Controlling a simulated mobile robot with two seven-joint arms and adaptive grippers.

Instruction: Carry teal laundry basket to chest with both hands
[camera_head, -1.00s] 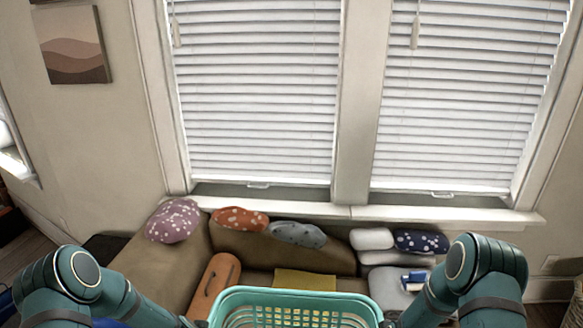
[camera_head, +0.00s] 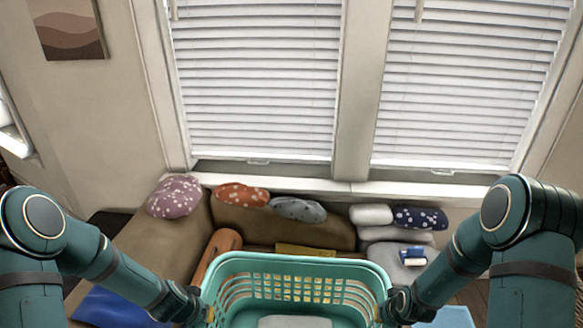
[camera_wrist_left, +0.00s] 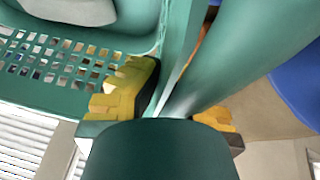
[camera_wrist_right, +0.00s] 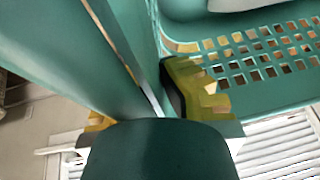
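The teal laundry basket (camera_head: 221,308) is at the bottom centre of the head view, its perforated far wall facing me. A pale grey item (camera_head: 295,322) lies inside it. My left gripper (camera_head: 203,308) is at the basket's left side and my right gripper (camera_head: 383,308) at its right side. In the left wrist view, the yellow-padded fingers (camera_wrist_left: 172,108) sit on both sides of the basket's wall. In the right wrist view, the fingers (camera_wrist_right: 145,108) straddle the opposite wall in the same way. No chest furniture can be made out.
A brown sofa (camera_head: 255,222) with several spotted cushions stands ahead under the blinds-covered windows (camera_head: 260,90). An orange bolster (camera_head: 218,252) lies on it. White cushions (camera_head: 372,214) and a blue-and-white item (camera_head: 413,256) are at right. A blue surface (camera_head: 110,308) shows lower left.

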